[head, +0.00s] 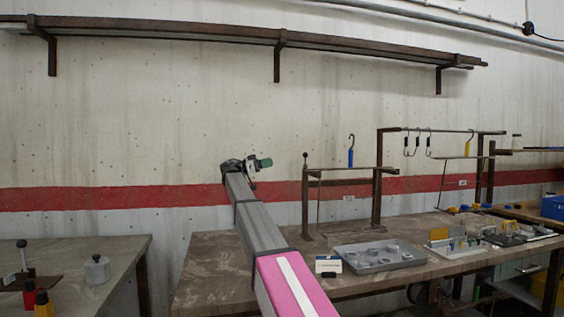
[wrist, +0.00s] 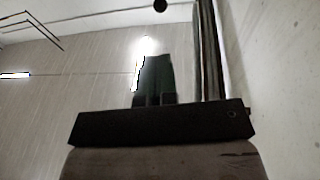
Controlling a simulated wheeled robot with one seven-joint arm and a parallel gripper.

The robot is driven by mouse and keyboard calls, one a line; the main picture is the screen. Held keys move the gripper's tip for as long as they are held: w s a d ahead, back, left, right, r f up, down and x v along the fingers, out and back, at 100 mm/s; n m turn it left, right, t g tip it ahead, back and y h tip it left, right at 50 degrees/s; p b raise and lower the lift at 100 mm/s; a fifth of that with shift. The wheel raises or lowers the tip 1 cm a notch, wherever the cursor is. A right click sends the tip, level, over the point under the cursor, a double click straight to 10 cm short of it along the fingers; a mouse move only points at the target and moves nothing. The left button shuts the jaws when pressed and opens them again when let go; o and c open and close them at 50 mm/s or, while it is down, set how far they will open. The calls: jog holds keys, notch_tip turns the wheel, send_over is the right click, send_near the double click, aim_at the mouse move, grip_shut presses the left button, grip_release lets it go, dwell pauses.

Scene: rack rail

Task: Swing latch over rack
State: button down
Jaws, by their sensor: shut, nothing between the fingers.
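A dark metal rack (head: 377,200) stands on the table, with two posts of unequal height and a rail between them. A thin upright lever with a black ball knob (head: 305,155) rises at its left end; I cannot tell for sure that this is the latch. A blue-handled hook (head: 351,155) stands upright at the rail. My gripper (head: 266,162) is raised left of the rack, in front of the wall and apart from everything. It is shut and empty. In the wrist view its dark fingers (wrist: 154,80) point up toward the ceiling.
A long wall shelf (head: 160,30) runs above; a dark beam (wrist: 208,50) shows in the wrist view. A grey tray (head: 380,257) lies before the rack. A taller frame with hooks (head: 440,131) stands to the right. A side table (head: 125,250) is at left.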

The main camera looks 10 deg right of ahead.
aim_at(306, 157)
jog(key=x, duration=1.3)
jog(key=shift+d, duration=0.2)
jog(key=shift+s, duration=0.15)
jog(key=d+n+t, duration=0.1)
jog(key=s+d+n+t, duration=0.1)
jog(key=t, duration=0.1)
jog(key=d+t, duration=0.1)
jog(key=t, duration=0.1)
jog(key=shift+s+n, duration=0.25)
jog(key=shift+n, duration=0.15)
jog(key=shift+a, duration=0.1)
